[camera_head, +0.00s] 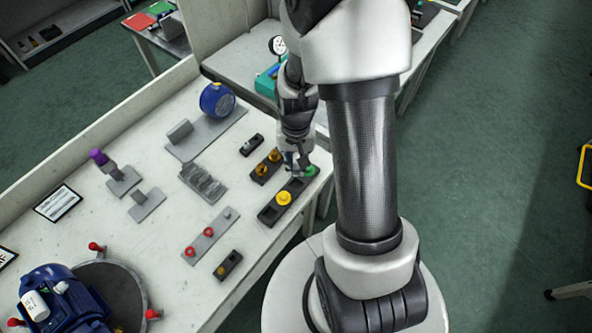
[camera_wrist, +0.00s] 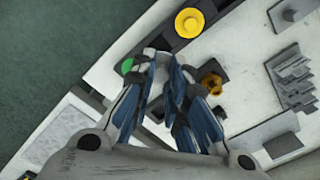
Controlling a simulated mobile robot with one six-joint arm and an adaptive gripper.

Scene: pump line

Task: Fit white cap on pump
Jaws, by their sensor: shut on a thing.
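My gripper (camera_head: 294,166) points down at a black holder (camera_head: 269,214) near the table's front edge. It is shut on a small pale thing, seemingly the white cap, mostly hidden by the fingers. My gripper's fingertips also show in the wrist view (camera_wrist: 158,58), over the holder between a yellow cap (camera_wrist: 188,22) and a green cap (camera_wrist: 127,66). Whether the held thing still touches the holder cannot be told. The blue pump (camera_head: 70,300) stands at the lower left, partly cut off by the picture's edge, with white parts on it.
A dark block with amber pieces (camera_head: 266,167) stands beside my gripper. Red-topped posts (camera_head: 96,247) surround the pump.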

